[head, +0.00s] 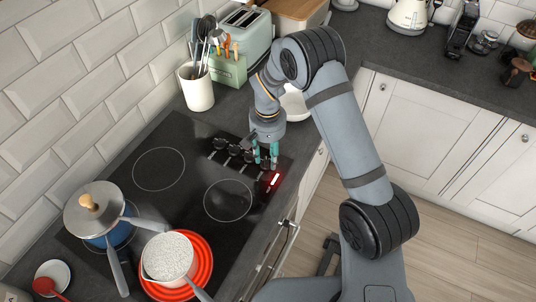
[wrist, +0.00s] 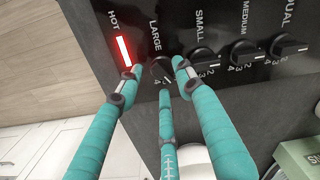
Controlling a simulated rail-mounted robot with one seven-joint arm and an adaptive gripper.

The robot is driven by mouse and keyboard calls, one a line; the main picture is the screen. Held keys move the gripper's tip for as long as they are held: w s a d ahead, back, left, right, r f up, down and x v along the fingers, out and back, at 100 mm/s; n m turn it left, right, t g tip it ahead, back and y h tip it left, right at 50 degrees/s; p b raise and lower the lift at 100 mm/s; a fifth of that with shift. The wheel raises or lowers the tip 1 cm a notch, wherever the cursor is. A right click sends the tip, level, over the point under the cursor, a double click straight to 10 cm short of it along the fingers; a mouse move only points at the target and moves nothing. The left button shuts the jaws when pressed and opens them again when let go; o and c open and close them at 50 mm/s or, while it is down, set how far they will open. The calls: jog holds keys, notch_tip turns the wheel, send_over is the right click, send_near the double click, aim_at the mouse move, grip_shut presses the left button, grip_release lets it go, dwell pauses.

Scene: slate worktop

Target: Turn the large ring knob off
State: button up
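The knob labelled LARGE (wrist: 159,70) is a dark round knob at the end of the row on the black cooktop panel in the wrist view. Its pointer is turned toward the numbers below it, near the 4. My gripper (wrist: 154,72) has teal fingers that reach down around this knob, one at each side, with a third finger below. A gap shows between the left fingertip and the knob; the right fingertip is close to it. In the head view my gripper (head: 265,160) hides this knob. The large ring (head: 205,251) glows orange-red under a white pot (head: 169,256).
A red HOT light (wrist: 124,51) glows beside the knob. The SMALL (wrist: 205,62), MEDIUM (wrist: 247,54) and DUAL (wrist: 289,45) knobs stand in the same row. A lidded blue pot (head: 97,212) stands on the left. A utensil crock (head: 197,88) stands behind the cooktop.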

jog(key=shift+f, duration=0.4)
grip_shut()
dwell(0.4)
